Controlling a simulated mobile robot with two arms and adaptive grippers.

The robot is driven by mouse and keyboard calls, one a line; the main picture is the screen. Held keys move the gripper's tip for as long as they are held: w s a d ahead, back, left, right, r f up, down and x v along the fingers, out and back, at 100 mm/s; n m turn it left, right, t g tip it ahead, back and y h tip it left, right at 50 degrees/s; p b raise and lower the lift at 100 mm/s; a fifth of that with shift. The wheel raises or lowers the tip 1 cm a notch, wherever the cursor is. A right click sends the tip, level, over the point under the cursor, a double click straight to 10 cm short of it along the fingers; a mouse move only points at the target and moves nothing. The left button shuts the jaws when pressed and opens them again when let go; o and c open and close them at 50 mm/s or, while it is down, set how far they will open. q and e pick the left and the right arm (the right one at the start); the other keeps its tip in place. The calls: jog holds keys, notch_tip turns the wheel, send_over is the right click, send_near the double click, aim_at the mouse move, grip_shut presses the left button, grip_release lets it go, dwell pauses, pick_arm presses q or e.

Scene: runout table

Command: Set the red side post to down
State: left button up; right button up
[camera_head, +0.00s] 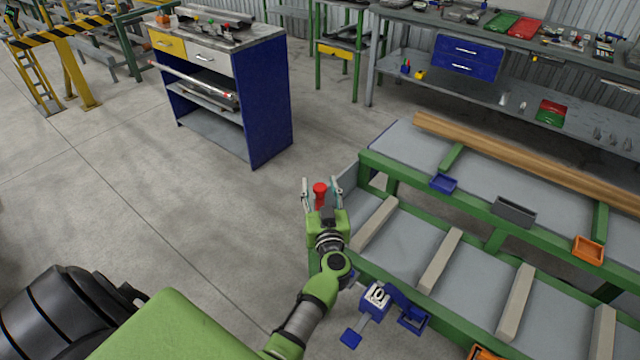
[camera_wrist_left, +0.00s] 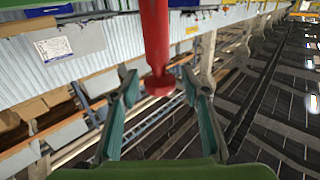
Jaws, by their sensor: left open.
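The red side post (camera_head: 320,190) stands at the near left end of the green-framed runout table (camera_head: 372,160). In the head view its wider red head shows between the fingers of my left gripper (camera_head: 321,184), and its lower part is hidden by the gripper. In the left wrist view the red post (camera_wrist_left: 156,40) comes in from the top edge and ends in a round knob. There my left gripper (camera_wrist_left: 158,80) is open, with one finger on each side of the knob and gaps on both sides. My right gripper is not in view.
Wooden slats (camera_head: 440,258) cross the table, and a long timber (camera_head: 520,160) lies along its far side. A blue bin (camera_head: 443,183), a grey bin (camera_head: 513,211) and an orange bin (camera_head: 587,250) sit on its rail. A blue cabinet (camera_head: 265,105) stands behind.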

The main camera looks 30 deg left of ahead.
pick_arm(q)
jog(key=shift+r, duration=0.1)
jog(key=shift+s+d, duration=0.1)
jog(key=c, duration=0.5)
grip_shut()
jog(key=shift+f, duration=0.2)
notch_tip(320, 180, down, 19)
jog(key=b, duration=1.1)
jog(key=shift+f+b, duration=0.2)
jog(key=shift+b, duration=0.15)
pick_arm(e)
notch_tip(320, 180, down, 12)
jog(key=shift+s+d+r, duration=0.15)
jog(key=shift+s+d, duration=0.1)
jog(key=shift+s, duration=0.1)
pick_arm(q)
jog(key=shift+f, duration=0.15)
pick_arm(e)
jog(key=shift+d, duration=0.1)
